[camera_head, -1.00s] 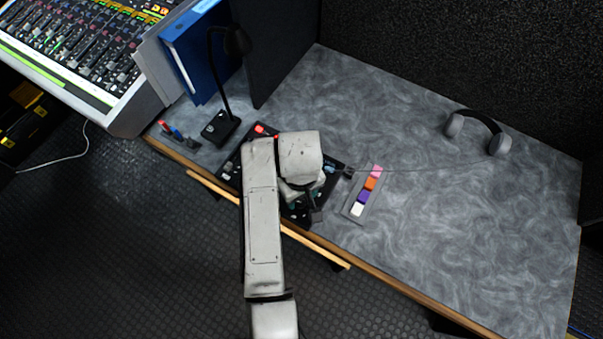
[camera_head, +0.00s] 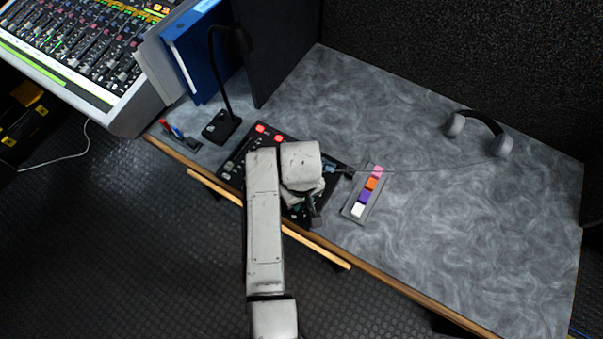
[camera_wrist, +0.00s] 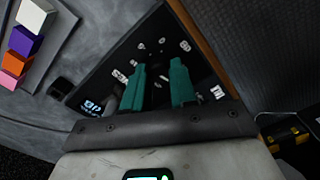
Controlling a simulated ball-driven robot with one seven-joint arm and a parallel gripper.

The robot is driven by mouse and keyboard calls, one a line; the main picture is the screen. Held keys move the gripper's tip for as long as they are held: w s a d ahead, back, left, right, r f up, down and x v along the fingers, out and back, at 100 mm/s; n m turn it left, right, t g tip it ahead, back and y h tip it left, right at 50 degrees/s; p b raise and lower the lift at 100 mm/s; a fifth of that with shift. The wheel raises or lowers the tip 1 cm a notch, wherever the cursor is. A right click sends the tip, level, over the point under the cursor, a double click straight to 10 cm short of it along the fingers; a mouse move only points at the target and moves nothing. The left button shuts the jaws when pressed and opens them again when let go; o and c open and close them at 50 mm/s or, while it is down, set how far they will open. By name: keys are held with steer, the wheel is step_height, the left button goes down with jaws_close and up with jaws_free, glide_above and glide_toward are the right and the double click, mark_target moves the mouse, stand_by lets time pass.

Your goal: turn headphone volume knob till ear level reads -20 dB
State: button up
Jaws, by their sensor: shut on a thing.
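The black control panel (camera_head: 236,165) lies near the desk's front edge, largely covered by my arm in the head view. The wrist view shows its dark face (camera_wrist: 140,47) with white markings and a small lit display (camera_wrist: 92,106); its figures are not legible to me. My gripper (camera_wrist: 159,68) is over the panel, its two teal fingers close together and shut on the headphone volume knob. The knob is mostly hidden between and below the fingers. The grey headphones (camera_head: 480,128) lie at the back right of the desk, with a thin cable running to the panel.
A strip with white, purple, orange and pink blocks (camera_head: 366,190) lies right of the panel. A gooseneck microphone (camera_head: 221,125), a blue binder (camera_head: 195,55) and a mixing console (camera_head: 75,50) stand to the left.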

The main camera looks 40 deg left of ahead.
jaws_close()
steer(key=shift+m+p, duration=0.3)
steer(key=m+p, duration=0.1)
steer(key=m, duration=0.2)
steer(key=shift+d+r+p, duration=0.1)
steer(key=shift+r+p, duration=0.05)
steer(key=shift+p, duration=0.2)
steer(key=m+p, duration=0.1)
steer(key=m, duration=0.3)
steer(key=shift+p, duration=0.35)
steer(key=shift+m+p, duration=0.45)
steer(key=shift+m, duration=1.55)
